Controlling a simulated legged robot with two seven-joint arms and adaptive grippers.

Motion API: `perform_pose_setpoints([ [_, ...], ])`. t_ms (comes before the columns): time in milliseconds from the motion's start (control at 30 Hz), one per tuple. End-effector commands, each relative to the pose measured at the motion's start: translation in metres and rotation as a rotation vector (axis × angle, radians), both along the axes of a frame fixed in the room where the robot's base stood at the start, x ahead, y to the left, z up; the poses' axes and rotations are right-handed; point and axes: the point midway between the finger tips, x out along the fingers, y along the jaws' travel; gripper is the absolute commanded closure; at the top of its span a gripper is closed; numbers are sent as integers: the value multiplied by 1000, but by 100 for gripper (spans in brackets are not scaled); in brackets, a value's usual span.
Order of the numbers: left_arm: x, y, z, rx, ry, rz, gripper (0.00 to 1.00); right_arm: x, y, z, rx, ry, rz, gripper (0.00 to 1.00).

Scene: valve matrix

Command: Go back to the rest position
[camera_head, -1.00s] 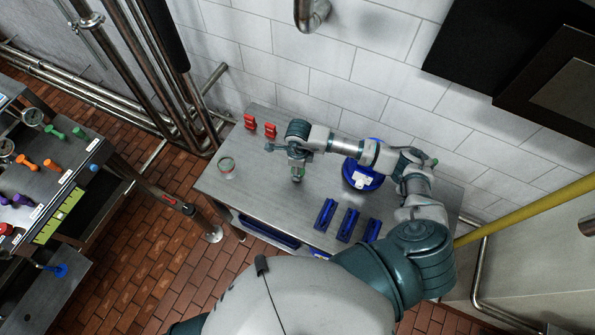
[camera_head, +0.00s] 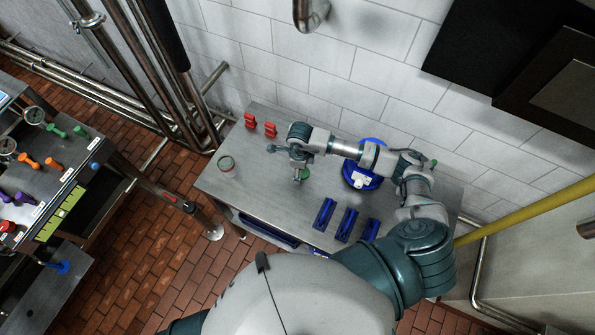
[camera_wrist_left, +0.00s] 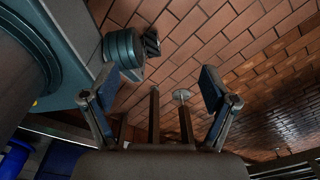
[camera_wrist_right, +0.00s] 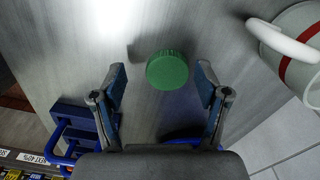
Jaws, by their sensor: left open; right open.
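My right gripper (camera_wrist_right: 160,95) is open and empty in the right wrist view. A round green cap (camera_wrist_right: 167,70) with a ridged edge lies flat on the metal table beyond the fingertips, apart from them. My left gripper (camera_wrist_left: 160,90) is open and empty in the left wrist view, facing the brick floor. It is not in the head view.
A valve panel (camera_head: 55,185) stands at left. A tiled wall (camera_head: 345,95) is behind the table.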

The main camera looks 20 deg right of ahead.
Motion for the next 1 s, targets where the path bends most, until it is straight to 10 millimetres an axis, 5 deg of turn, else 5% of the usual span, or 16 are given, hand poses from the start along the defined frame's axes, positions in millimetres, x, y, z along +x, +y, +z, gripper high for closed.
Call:
perform_pose_setpoints([
  [300, -1, -10, -13, -11, 1, 4, 14, 2, 1, 70, -3, -5, 1, 26],
  [500, -1, -14, -17, -17, 2, 6, 14, 2, 4, 98, -6, -2, 1, 26],
  [1000, 3, -5, -17, -5, -5, 2, 14, 1, 0, 105, -3, -1, 1, 26],
])
